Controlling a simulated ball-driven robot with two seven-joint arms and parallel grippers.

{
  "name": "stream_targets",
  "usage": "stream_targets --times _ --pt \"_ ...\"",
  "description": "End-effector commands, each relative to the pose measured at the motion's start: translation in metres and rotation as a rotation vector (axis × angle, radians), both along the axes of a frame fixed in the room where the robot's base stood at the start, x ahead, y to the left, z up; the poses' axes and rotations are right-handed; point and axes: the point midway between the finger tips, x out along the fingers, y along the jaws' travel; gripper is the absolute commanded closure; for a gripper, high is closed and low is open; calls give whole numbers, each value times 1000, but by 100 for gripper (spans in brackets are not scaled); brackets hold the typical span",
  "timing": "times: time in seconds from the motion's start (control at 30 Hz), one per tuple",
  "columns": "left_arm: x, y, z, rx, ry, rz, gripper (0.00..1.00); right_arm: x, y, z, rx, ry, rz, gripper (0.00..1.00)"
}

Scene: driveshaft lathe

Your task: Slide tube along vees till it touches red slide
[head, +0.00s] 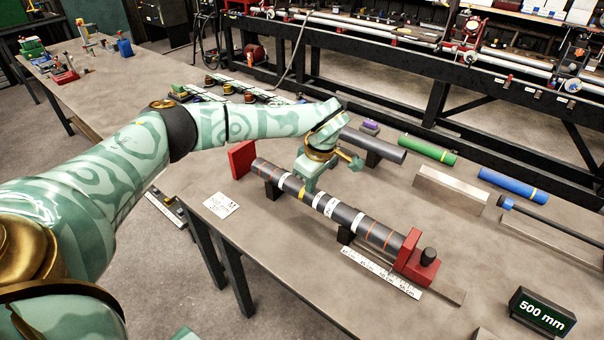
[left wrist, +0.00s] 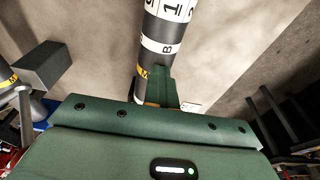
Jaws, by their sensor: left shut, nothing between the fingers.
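The dark grey tube (head: 345,213), with white lettered bands and yellow and orange rings, lies along black vee blocks (head: 346,235). Its right end is at the upright plate of the red slide (head: 416,262); I cannot tell whether they touch or a thin gap stays. A red block (head: 241,158) stands by its left end. My left gripper (head: 303,188) is shut and empty, low at the tube's left half. In the left wrist view its green finger (left wrist: 164,84) overlaps the tube (left wrist: 162,45) by the yellow ring; contact is unclear. My right gripper is out of view.
A printed scale (head: 381,272) lies in front of the slide. Behind are a grey cylinder (head: 373,145), a green one (head: 427,150), a blue one (head: 514,186) and metal bars (head: 450,188). A "500 mm" sign (head: 542,313) stands front right.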

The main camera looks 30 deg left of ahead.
Motion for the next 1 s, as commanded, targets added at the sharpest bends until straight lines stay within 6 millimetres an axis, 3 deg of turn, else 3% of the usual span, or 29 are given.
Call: stream_targets --times 0.03,0.2,0.4,0.57,0.67,1.0 --pt "-5 -8 -9 -10 19 -15 100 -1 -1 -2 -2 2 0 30" --pt "-5 -8 -10 -10 19 -16 100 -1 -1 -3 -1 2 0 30" --pt "-5 -8 8 -9 17 -16 100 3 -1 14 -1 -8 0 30" --pt "-5 -6 8 -7 14 -12 100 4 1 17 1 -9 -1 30" --pt "-9 -4 12 -1 11 -6 100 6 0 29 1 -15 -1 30" --pt "-13 -86 9 -1 7 -9 100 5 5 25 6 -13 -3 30"
